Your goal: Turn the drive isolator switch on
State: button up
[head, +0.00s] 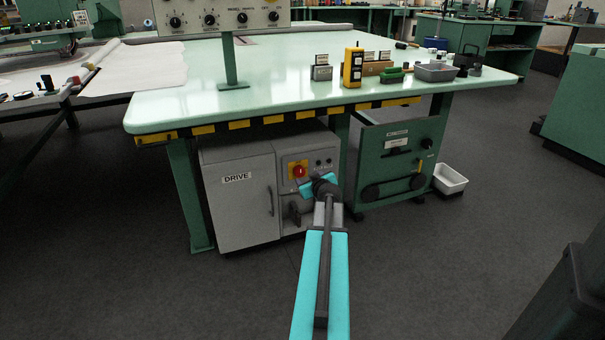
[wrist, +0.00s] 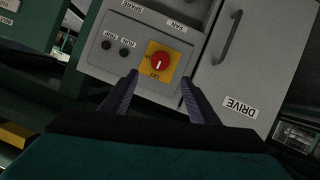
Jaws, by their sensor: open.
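The drive isolator switch is a red round knob (head: 298,171) on a yellow plate, on the front panel of the grey DRIVE cabinet (head: 240,205). In the wrist view, which is turned over, the red knob (wrist: 160,62) carries a short pale mark that points roughly toward a small label, seemingly OFF, on the plate's edge. My gripper (wrist: 160,78) is open and empty. Its two dark fingers stand on either side of the yellow plate in that view, with the knob between and slightly beyond their tips. I see no contact. In the head view my wrist hides the fingertips.
Trip and run indicators (wrist: 115,48) sit beside the switch. A dark handle (head: 294,211) sits lower on the panel, partly hidden by my arm. The cabinet door has its own handle (wrist: 228,38). The pale green table (head: 270,97) overhangs the cabinet, and a green unit (head: 400,160) stands at right.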

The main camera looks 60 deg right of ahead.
aim_at(301, 172)
jog(key=shift+b+x, duration=1)
jog(key=shift+x, duration=5.25)
